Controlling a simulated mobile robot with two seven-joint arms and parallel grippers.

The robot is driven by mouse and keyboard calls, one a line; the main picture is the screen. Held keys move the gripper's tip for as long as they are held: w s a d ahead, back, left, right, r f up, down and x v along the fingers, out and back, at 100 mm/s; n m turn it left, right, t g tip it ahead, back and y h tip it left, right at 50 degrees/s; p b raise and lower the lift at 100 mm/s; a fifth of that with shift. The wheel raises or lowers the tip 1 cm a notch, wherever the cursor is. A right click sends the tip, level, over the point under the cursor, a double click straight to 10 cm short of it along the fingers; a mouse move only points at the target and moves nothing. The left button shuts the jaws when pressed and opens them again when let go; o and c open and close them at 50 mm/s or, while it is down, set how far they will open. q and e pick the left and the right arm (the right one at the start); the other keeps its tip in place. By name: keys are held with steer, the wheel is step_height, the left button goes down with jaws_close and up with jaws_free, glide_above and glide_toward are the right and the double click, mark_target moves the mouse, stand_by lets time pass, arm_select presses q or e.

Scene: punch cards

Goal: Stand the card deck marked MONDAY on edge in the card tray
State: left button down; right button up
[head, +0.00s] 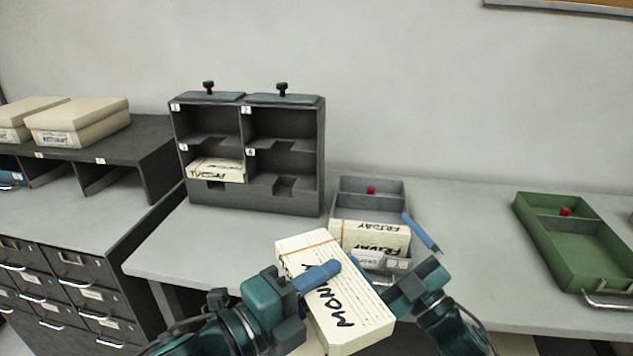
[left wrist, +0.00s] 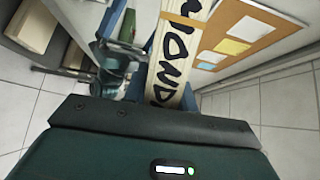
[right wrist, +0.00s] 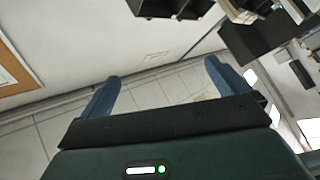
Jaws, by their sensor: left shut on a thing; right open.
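The MONDAY deck (head: 350,312) is a cream card block with a band, held tilted above the front of the table. My left gripper (head: 318,277) is shut on it, a blue finger lying across its lettered face; the deck also shows in the left wrist view (left wrist: 180,50). My right gripper (head: 378,240) is open and empty, just right of the deck; its two blue fingers show apart in the right wrist view (right wrist: 158,85). A grey tray (head: 372,187) behind holds a FRIDAY deck (head: 370,238) in its front part. A green tray (head: 590,258) stands at the right, empty of decks.
A dark pigeonhole rack (head: 255,202) stands at the back with a deck (head: 217,169) in compartment 3. Cream boxes (head: 75,122) sit on the left shelf above drawer cabinets (head: 60,285). The table (head: 480,230) is clear between the grey and green trays.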

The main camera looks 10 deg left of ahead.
step_height(320, 180, up, 7)
steer(key=w+a+n+g+y, duration=0.2)
steer(key=a+n+g+y, duration=0.1)
steer(key=n+g+y, duration=0.3)
step_height(320, 180, up, 11)
steer(key=n+g+h, duration=1)
steer(key=n+h, duration=0.9)
steer(key=h, duration=0.3)
glide_above(317, 261)
step_height(317, 261, down, 12)
steer(key=shift+s+r, duration=0.15)
steer(key=shift+r, duration=0.1)
